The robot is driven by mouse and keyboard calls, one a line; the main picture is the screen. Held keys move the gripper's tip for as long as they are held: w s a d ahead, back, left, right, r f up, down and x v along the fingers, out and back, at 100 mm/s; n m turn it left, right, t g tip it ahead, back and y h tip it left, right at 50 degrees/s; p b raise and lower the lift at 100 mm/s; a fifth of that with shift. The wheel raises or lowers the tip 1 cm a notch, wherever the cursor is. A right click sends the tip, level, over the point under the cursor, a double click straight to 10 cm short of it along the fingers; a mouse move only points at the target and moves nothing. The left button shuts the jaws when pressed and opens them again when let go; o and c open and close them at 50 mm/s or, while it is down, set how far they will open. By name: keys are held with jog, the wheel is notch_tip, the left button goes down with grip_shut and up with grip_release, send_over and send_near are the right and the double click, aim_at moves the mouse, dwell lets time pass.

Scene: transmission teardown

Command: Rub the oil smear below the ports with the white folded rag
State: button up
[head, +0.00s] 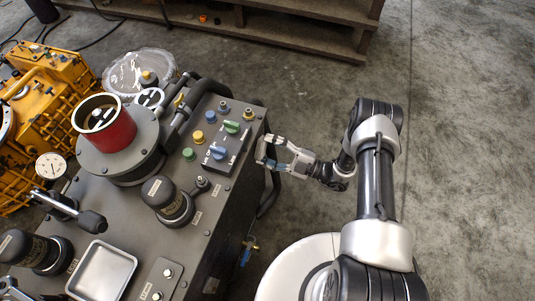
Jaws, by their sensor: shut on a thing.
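My gripper (268,153) is at the right side of the dark grey machine (128,215), next to its upper edge. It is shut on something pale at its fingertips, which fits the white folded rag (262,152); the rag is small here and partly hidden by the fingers. Whether the rag touches the side wall cannot be told from this view. The machine's right side wall is seen at a steep angle, and no oil smear can be made out. I cannot tell which fittings are the ports.
A black side handle (270,192) is just below my gripper. The machine's top carries a control box (222,152) with coloured knobs, a red cylinder (104,128) and an empty metal tray (102,272). A wooden shelf (290,25) stands behind. The floor to the right is clear.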

jog(key=w, duration=0.1)
jog(key=w+d, duration=0.1)
jog(key=w, duration=0.1)
jog(key=shift+w, duration=0.3)
jog(key=shift+s, duration=0.1)
jog(key=shift+s+a+p, duration=0.3)
jog(key=shift+s+a, duration=0.05)
jog(key=shift+s, duration=0.8)
jog(key=shift+s+a+p, duration=0.3)
jog(key=shift+s+a, duration=0.1)
jog(key=shift+s, duration=0.7)
jog(key=shift+s+a+p, duration=0.3)
jog(key=shift+s+a, duration=0.05)
jog(key=shift+s, duration=0.8)
jog(key=shift+d, duration=0.1)
jog(key=b, duration=0.2)
send_near(261, 158)
jog(key=shift+w+a+r, duration=0.2)
jog(key=shift+a+r, duration=0.15)
jog(key=shift+a, duration=0.2)
jog(key=shift+w+a+r, duration=0.25)
jog(key=shift+a+r, duration=0.05)
jog(key=shift+a, duration=0.25)
